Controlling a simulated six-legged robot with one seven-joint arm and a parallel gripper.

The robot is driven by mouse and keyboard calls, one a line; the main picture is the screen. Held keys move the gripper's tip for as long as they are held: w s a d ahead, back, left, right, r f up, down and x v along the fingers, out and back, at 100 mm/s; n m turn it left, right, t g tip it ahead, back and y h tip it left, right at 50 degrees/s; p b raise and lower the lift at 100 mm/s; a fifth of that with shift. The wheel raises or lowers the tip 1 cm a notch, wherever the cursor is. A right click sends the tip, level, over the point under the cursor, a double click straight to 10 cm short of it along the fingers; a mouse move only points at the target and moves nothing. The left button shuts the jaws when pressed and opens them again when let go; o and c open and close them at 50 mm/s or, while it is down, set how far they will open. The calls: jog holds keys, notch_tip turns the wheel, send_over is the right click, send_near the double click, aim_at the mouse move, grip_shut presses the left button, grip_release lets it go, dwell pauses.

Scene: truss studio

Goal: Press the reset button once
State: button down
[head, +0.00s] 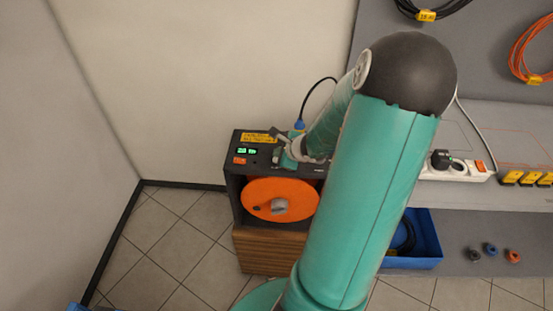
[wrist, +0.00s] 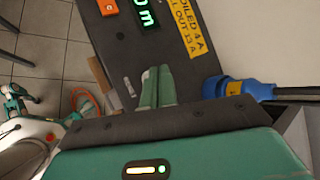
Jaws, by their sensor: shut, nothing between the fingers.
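A dark cable-reel unit (head: 232,190) stands at the left, its top panel carrying a green-lit display (head: 247,151), an orange switch (head: 239,160) and a yellow label (head: 259,138). The wrist view shows the display (wrist: 145,14), switch (wrist: 108,7) and label (wrist: 186,34) at the top. My gripper (head: 283,157) is shut and empty over the panel's right part. Its teal fingers (wrist: 157,72) point at the panel; contact cannot be told.
A blue plug (head: 299,126) with a dark cable stands at the panel's back right, close beside my fingers in the wrist view (wrist: 240,88). An orange drum (head: 262,193) sits inside the unit, above a wooden block (head: 262,252). A bench (head: 500,135) with a power strip (head: 455,171) stands right.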

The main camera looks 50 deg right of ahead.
jog(key=shift+f, duration=0.25)
jog(key=shift+f, duration=0.4)
dwell(0.7)
jog(key=shift+r, duration=0.85)
jog(key=shift+r, duration=2.5)
